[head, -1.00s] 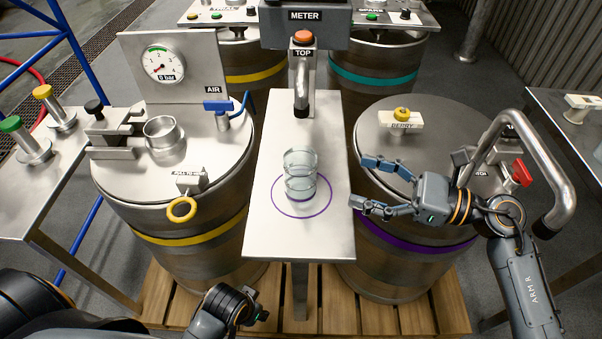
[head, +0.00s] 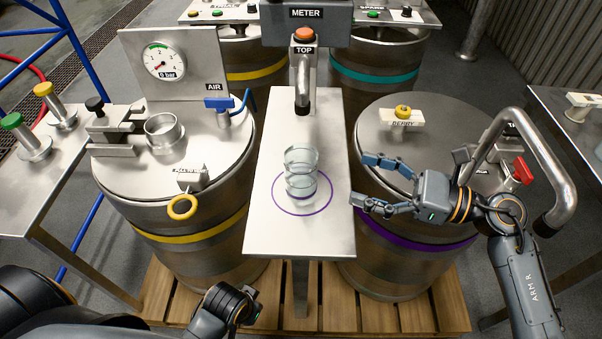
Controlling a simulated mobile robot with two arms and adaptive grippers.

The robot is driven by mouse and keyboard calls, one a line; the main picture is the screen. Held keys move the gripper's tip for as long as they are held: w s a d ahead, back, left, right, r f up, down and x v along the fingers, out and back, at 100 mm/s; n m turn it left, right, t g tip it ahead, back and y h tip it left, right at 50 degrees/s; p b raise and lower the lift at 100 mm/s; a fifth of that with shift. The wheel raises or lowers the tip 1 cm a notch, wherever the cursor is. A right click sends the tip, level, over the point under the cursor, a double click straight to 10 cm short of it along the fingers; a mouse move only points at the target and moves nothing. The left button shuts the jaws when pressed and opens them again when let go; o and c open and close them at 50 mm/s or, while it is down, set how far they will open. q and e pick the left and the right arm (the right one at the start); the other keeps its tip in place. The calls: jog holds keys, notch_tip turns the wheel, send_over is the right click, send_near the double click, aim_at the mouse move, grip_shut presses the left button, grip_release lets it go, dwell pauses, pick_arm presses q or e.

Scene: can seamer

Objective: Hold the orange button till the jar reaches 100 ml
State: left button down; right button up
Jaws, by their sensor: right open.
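The orange button (head: 305,34) sits on top of the spout column labelled TOP, below the METER box (head: 306,14). The spout (head: 302,95) points down toward the narrow steel table. A clear glass jar (head: 301,172) stands upright inside a purple ring (head: 275,203) on that table. I cannot read any fill level in it. My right gripper (head: 368,180) is open and empty, to the right of the jar and apart from it, by the table's right edge. My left gripper (head: 252,306) is low at the bottom, far from the button; its fingers are largely hidden.
A steel drum with a gauge (head: 164,63) and yellow pull ring (head: 182,207) stands left. The narrow table (head: 300,238) is otherwise clear.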

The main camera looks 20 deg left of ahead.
pick_arm(q)
jog(key=shift+w+r, duration=0.15)
jog(key=shift+w, duration=0.15)
jog(key=shift+s+f, duration=0.2)
jog(key=shift+s, duration=0.25)
jog(key=shift+w, duration=0.1)
